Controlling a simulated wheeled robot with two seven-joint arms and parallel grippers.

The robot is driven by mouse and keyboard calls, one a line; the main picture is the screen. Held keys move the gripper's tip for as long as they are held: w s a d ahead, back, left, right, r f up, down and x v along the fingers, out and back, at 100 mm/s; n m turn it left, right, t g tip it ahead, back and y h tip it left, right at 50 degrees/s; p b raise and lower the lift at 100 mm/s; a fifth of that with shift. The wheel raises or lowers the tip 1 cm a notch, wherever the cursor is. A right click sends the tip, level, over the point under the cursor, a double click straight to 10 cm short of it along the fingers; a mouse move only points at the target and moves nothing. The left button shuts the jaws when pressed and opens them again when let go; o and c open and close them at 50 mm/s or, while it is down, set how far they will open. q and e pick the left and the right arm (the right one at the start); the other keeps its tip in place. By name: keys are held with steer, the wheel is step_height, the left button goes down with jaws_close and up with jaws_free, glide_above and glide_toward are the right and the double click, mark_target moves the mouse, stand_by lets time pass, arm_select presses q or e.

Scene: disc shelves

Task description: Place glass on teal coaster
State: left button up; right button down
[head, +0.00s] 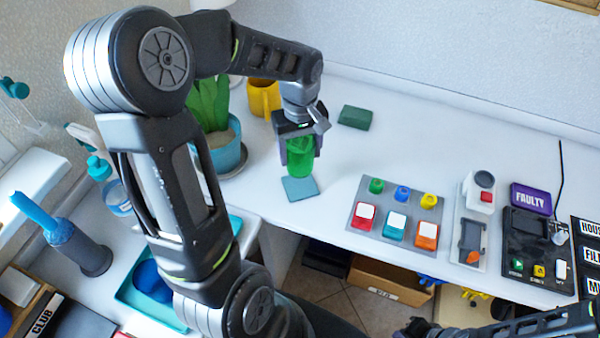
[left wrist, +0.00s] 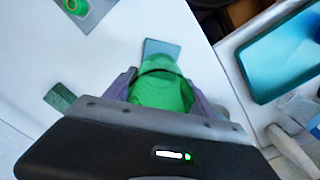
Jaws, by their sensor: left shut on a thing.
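The green glass (head: 301,158) is held in my left gripper (head: 298,145), which is shut on it. It also shows in the left wrist view (left wrist: 162,92), between the fingers. The teal coaster (head: 299,189) is a flat square on the white table, just below the glass in the head view. In the left wrist view the coaster (left wrist: 160,48) shows beyond the glass, partly hidden by it. I cannot tell whether the glass touches the coaster. Part of my right arm shows at the lower right of the head view, but I cannot make out its gripper's jaws.
A potted plant (head: 222,143) and a yellow mug (head: 264,98) stand left of my left gripper. A grey button panel (head: 394,215) lies to the right. The table's front edge is near the coaster.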

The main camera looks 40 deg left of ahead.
mark_target(300, 170)
arm_select(q)
steer(key=shift+f, duration=1.6)
steer(key=shift+f, duration=1.9)
steer(key=shift+f, duration=0.1)
steer(key=o, duration=1.7)
steer(key=shift+c, duration=0.2)
step_height(300, 170, up, 12)
